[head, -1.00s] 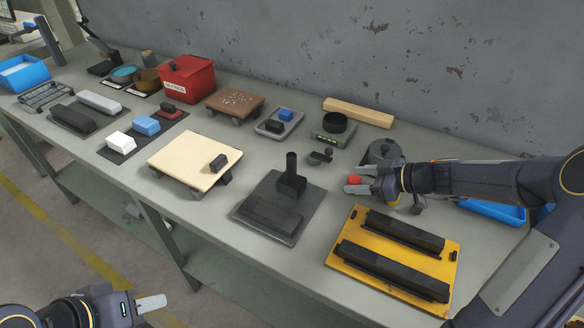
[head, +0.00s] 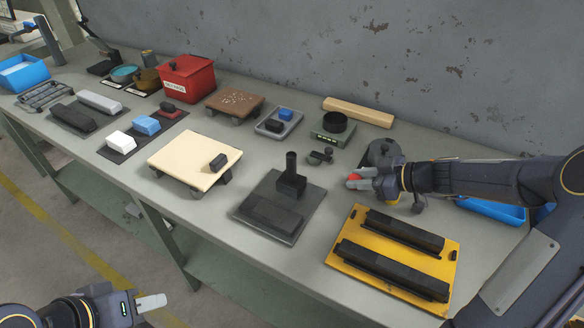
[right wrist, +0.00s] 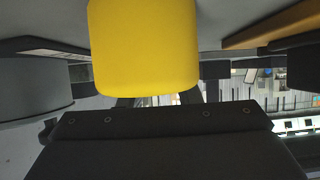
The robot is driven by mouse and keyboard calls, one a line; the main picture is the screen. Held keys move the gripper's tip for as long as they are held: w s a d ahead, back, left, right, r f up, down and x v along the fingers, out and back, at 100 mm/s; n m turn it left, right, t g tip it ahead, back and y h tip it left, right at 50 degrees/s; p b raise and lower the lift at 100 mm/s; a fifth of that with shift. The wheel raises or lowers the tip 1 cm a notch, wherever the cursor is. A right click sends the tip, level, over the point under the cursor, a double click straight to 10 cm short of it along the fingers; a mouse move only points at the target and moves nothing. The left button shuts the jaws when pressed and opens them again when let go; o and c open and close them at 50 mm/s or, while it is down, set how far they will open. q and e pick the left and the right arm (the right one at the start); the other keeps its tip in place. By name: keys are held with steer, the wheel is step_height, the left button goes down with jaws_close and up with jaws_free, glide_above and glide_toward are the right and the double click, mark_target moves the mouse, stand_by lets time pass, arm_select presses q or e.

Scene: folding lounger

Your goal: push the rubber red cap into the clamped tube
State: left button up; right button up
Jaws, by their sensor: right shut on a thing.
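The red cap (head: 354,177) is between the fingertips of my right gripper (head: 360,178), which is shut on it, right of the clamped tube and apart from it. The fingers partly cover the cap. The clamped tube (head: 291,164) is dark and stands upright in a black clamp block (head: 291,185) on a grey base plate. My left gripper (head: 151,303) is at the lower left, in front of the bench and away from both. Its finger gap cannot be made out. The right wrist view does not clearly show the cap or tube; a yellow rounded object (right wrist: 145,45) fills its top middle.
A yellow plate with black rails (head: 392,262) lies in front of my right gripper. A dark round pot (head: 383,152) stands close behind it. A cream board (head: 194,158) is left of the tube. Bare bench shows between the tube's base and the right gripper.

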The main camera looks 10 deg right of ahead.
steer(key=shift+r+p, duration=0.5)
steer(key=shift+r, duration=1.95)
